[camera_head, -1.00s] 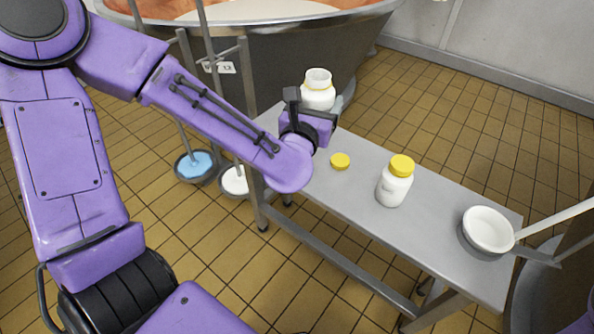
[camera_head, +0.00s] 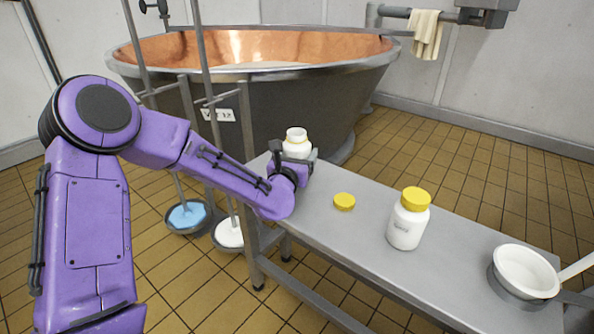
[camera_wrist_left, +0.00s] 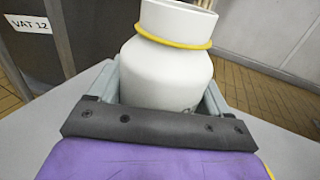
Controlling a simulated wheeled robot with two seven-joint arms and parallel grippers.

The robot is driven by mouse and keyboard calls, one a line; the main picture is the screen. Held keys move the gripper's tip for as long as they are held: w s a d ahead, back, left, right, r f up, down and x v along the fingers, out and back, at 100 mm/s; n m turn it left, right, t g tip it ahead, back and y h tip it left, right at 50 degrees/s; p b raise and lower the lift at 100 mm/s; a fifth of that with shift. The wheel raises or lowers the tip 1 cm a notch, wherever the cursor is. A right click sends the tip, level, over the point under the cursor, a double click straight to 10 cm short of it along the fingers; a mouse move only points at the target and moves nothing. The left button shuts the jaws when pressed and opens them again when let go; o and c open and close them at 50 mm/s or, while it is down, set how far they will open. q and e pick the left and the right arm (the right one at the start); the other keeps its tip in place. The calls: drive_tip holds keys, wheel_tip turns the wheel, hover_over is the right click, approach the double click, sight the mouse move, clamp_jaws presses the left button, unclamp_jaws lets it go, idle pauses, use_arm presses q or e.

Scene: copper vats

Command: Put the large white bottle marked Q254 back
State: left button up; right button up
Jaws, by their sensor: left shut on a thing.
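My left gripper (camera_head: 300,160) is shut on an uncapped white bottle (camera_head: 296,143) at the far left end of the metal table. In the left wrist view this bottle (camera_wrist_left: 168,72) stands upright between the fingers, with a yellow ring round its neck. A bit of dark marking shows low on it, mostly hidden by the gripper. I cannot tell whether its base touches the table. A second white bottle (camera_head: 406,230) with a yellow cap stands upright mid-table; its label is too small to read. A loose yellow cap (camera_head: 344,202) lies between the two bottles. My right gripper is out of view.
The metal table (camera_head: 350,248) has clear room around the loose cap. A white bowl (camera_head: 526,271) with a handle sits at its right end. A large copper vat (camera_head: 270,105) stands behind. Two long-handled pans, blue (camera_head: 187,215) and white (camera_head: 229,234), hang left of the table.

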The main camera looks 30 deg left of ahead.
use_arm(q)
wheel_tip(320, 180, down, 3)
drive_tip(key=shift+w+a+f+b, duration=0.1)
drive_tip(key=shift+w+f+b, duration=0.1)
drive_tip(key=shift+b, duration=0.45)
drive_tip(key=shift+s, duration=0.1)
drive_tip(key=shift+f, duration=0.25)
drive_tip(key=o, duration=1.3)
drive_tip(key=shift+r, duration=0.25)
drive_tip(key=shift+s, duration=0.35)
drive_tip(key=p+v, duration=0.1)
drive_tip(key=v, duration=1)
drive_tip(key=shift+s+p, duration=0.1)
drive_tip(key=shift+p, duration=0.2)
